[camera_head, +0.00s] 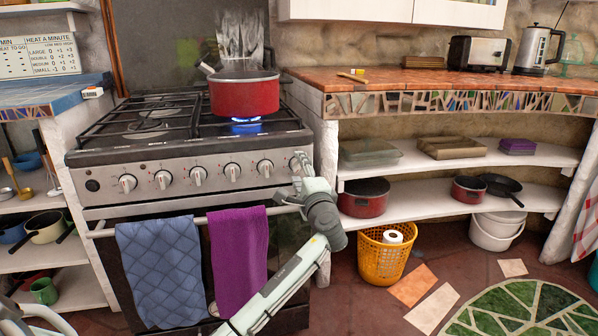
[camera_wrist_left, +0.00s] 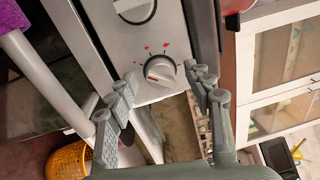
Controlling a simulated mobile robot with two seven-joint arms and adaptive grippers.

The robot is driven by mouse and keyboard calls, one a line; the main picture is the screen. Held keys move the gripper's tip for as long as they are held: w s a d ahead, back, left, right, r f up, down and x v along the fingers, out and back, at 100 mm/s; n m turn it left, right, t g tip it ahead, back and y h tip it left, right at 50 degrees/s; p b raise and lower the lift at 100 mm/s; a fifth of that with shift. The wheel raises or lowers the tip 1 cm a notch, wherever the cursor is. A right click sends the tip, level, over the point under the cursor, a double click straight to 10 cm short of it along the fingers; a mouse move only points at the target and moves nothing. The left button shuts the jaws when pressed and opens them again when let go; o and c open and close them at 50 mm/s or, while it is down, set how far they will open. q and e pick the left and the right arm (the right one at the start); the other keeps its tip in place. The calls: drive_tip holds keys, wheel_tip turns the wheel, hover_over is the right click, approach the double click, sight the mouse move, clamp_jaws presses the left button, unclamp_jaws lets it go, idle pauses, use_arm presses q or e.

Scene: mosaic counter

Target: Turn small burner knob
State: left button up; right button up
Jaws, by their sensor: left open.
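The stove's front panel (camera_head: 180,172) carries a row of several round silver knobs. The rightmost knob is mostly hidden behind my left gripper (camera_head: 302,178) in the head view. In the left wrist view that knob (camera_wrist_left: 160,71) shows clearly, with red marks beside it. My left gripper (camera_wrist_left: 163,80) is open, one finger on either side of the knob. I cannot tell whether either finger touches it. Another knob (camera_wrist_left: 134,8) is partly in view at the top. My right gripper is not in view.
A red pot (camera_head: 245,95) stands over a lit blue flame (camera_head: 246,127). A blue towel (camera_head: 165,270) and a purple towel (camera_head: 241,255) hang on the oven handle. A counter (camera_head: 420,80) with shelves adjoins on the right. An orange basket (camera_head: 383,260) stands on the floor.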

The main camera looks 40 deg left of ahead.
use_arm(q)
drive_tip(key=r+v, duration=0.1)
drive_tip(key=v, duration=1)
drive_tip(key=shift+s+d+f, duration=0.25)
drive_tip(key=shift+f, duration=0.3)
